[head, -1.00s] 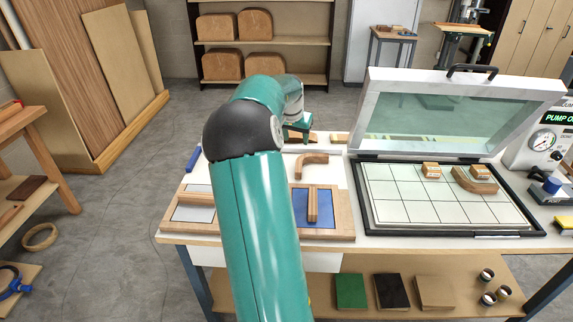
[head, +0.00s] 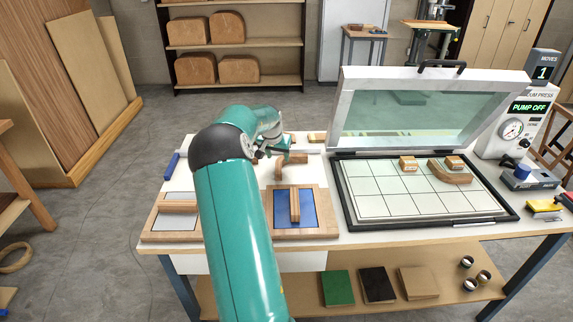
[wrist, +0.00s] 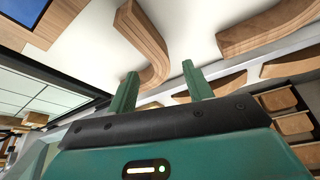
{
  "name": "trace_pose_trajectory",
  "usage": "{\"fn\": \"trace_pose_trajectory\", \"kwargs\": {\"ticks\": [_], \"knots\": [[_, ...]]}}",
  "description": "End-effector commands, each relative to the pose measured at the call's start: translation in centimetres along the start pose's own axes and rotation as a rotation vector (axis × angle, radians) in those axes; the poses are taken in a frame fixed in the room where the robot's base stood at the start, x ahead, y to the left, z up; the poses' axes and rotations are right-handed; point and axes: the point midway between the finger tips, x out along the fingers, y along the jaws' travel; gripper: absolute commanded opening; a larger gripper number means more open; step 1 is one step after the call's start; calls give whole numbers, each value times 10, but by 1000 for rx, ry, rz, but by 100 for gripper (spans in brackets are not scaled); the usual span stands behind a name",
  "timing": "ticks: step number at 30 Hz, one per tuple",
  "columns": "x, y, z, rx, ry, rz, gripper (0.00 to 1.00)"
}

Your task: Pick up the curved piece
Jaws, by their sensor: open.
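The curved piece (head: 279,169) is a bent wooden strip lying on the white table top, behind the blue square. In the head view my gripper (head: 281,148) is low at this piece and hides part of it. In the wrist view a curved wooden piece (wrist: 146,42) reaches down to the space between my two green fingers (wrist: 161,84). The fingers are apart, and I cannot tell whether they touch it. A second curved strip (wrist: 268,30) lies to the right in the wrist view.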

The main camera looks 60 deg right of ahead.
Motion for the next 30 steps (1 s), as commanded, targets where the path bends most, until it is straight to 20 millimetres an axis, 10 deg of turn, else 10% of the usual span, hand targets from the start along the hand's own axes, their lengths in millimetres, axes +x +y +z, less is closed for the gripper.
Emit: {"fn": "trace_pose_trajectory", "kwargs": {"ticks": [15,23,30], "knots": [[38,-1,-2,-2,0,-1,51],[38,-1,-2,-2,0,-1,0],[37,-1,-2,-2,1,-1,0]]}}
